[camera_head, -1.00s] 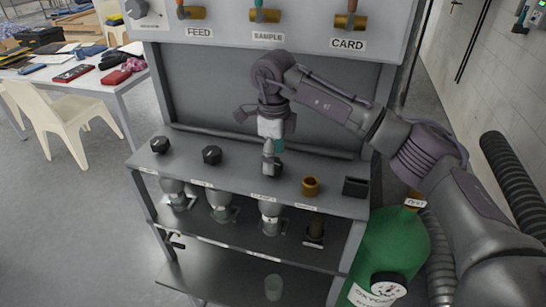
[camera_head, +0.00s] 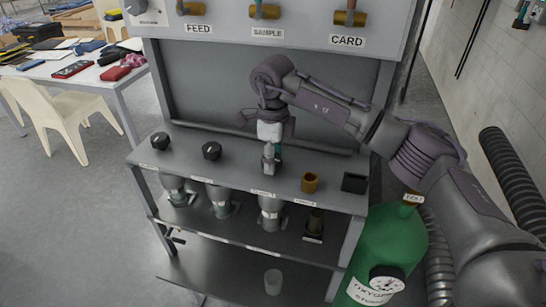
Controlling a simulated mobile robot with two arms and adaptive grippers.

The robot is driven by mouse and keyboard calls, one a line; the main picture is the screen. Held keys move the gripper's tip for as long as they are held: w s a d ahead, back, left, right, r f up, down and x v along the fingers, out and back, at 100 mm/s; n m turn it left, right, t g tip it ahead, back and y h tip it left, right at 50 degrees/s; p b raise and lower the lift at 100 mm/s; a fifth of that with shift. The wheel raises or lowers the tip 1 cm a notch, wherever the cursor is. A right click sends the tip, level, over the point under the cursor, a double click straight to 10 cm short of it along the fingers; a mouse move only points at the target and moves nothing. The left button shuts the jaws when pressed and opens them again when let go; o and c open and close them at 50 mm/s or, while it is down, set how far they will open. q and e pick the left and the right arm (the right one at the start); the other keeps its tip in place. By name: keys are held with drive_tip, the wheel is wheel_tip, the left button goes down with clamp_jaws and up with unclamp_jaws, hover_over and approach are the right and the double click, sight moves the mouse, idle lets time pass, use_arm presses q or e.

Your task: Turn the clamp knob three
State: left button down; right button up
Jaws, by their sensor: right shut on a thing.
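Black knobs stand on the grey bench top: one at the far left (camera_head: 160,141) and a second one (camera_head: 211,150) to its right. My right gripper (camera_head: 271,158) points down over the third position in the row. It is shut on the third clamp knob, which it hides almost fully. A brass-coloured ring (camera_head: 310,182) and a black square holder (camera_head: 354,183) sit to the right of the gripper. My left gripper is not in view.
Glass vessels (camera_head: 220,200) hang under the bench top (camera_head: 240,176). A clear cup (camera_head: 273,282) stands on the lowest shelf. A green oxygen cylinder (camera_head: 405,240) is at the right. A white chair (camera_head: 65,120) and a cluttered table are at the left.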

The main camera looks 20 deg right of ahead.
drive_tip(key=shift+m, duration=0.3)
drive_tip(key=m+b, duration=0.1)
drive_tip(key=m, duration=0.1)
drive_tip(key=shift+m, duration=0.4)
drive_tip(key=m+b, duration=0.2)
drive_tip(key=m, duration=0.2)
drive_tip(key=shift+a, duration=0.1)
drive_tip(key=m+b, duration=0.1)
drive_tip(key=m, duration=0.3)
drive_tip(key=shift+a+m, duration=0.1)
drive_tip(key=shift+m, duration=0.3)
drive_tip(key=shift+r+m+b, duration=0.1)
drive_tip(key=shift+m+b, duration=0.35)
drive_tip(key=shift+m, duration=1.15)
drive_tip(key=o, duration=1.2)
drive_tip(key=shift+c, duration=0.2)
